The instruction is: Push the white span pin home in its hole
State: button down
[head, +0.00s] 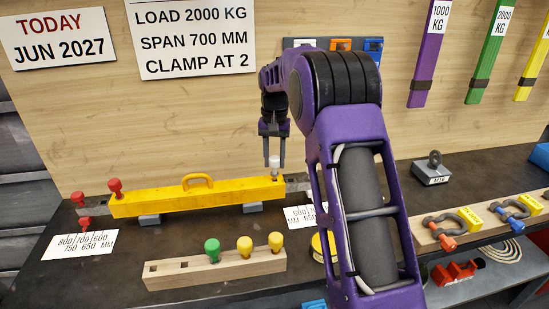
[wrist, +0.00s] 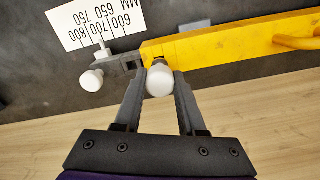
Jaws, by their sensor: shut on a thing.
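The white span pin (head: 275,161) stands upright at the right end of the yellow beam (head: 150,203), its white head above the beam's top face. My gripper (head: 274,163) reaches down from above and is shut on the pin. In the wrist view, the pin's round head (wrist: 160,80) sits between the two fingertips (wrist: 160,84), over the end of the yellow beam (wrist: 215,45). The hole is mostly hidden under the pin head, so I cannot tell how deep the shank sits.
A second white knob (wrist: 92,80) is beside the grey inner bar (wrist: 130,64). A red pin (head: 115,186) stands at the beam's left end. A wooden block (head: 215,270) with green and yellow knobs is in front. Shackles (head: 455,225) lie right.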

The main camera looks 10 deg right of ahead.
jog(key=shift+f+b, duration=0.4)
jog(key=shift+f, duration=0.5)
jog(key=shift+c, duration=2.1)
grip_release()
jog(key=shift+r, duration=0.1)
notch_tip(320, 180, up, 17)
jog(key=p, duration=0.3)
jog(key=shift+s+r, duration=0.1)
